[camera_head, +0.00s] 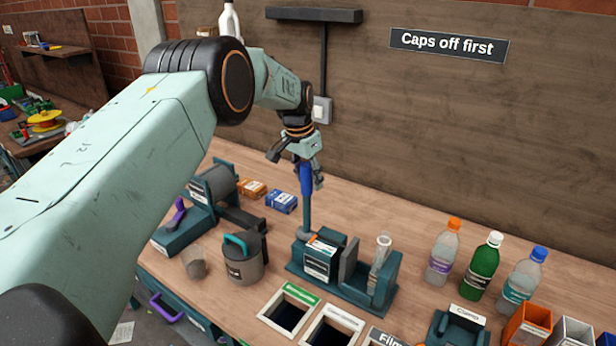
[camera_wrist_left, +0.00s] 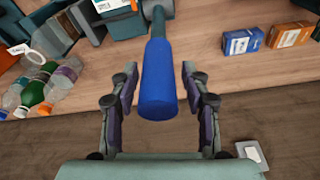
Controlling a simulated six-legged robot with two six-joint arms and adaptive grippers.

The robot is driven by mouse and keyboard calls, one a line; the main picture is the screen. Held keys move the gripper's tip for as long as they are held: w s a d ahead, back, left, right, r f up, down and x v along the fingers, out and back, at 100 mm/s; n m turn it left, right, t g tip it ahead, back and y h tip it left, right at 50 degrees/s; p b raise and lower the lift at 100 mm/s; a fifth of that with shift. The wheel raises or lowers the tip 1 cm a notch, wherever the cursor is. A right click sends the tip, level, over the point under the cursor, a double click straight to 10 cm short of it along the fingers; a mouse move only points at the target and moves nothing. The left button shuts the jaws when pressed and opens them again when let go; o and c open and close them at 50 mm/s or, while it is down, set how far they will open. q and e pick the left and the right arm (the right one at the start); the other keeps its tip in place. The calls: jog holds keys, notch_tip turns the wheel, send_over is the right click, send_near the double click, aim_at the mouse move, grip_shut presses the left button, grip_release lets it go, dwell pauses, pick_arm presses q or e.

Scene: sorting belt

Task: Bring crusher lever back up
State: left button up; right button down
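The crusher (camera_head: 345,268) is a dark teal machine on the bench, with a clear bottle (camera_head: 381,252) lying tilted in its right part. Its lever (camera_head: 307,190) has a blue grip and stands upright at the crusher's left end. My left gripper (camera_head: 309,170) is at the top of the lever. In the left wrist view, the blue grip (camera_wrist_left: 158,85) lies between the two fingers of my left gripper (camera_wrist_left: 160,95), with a gap on both sides. The fingers are open and do not touch it. My right gripper is not in view.
Three capped bottles (camera_head: 482,268) stand to the right of the crusher. A lidded grey pot (camera_head: 243,265) and a clear cup (camera_head: 194,263) stand to its left. Blue and orange boxes (camera_head: 281,202) lie behind. Labelled openings (camera_head: 289,309) are in the bench front.

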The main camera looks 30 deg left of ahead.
pick_arm(q)
jog(key=shift+s, duration=0.15)
jog(key=v, duration=1.2)
jog(key=shift+w, duration=0.25)
jog(key=shift+s, duration=0.15)
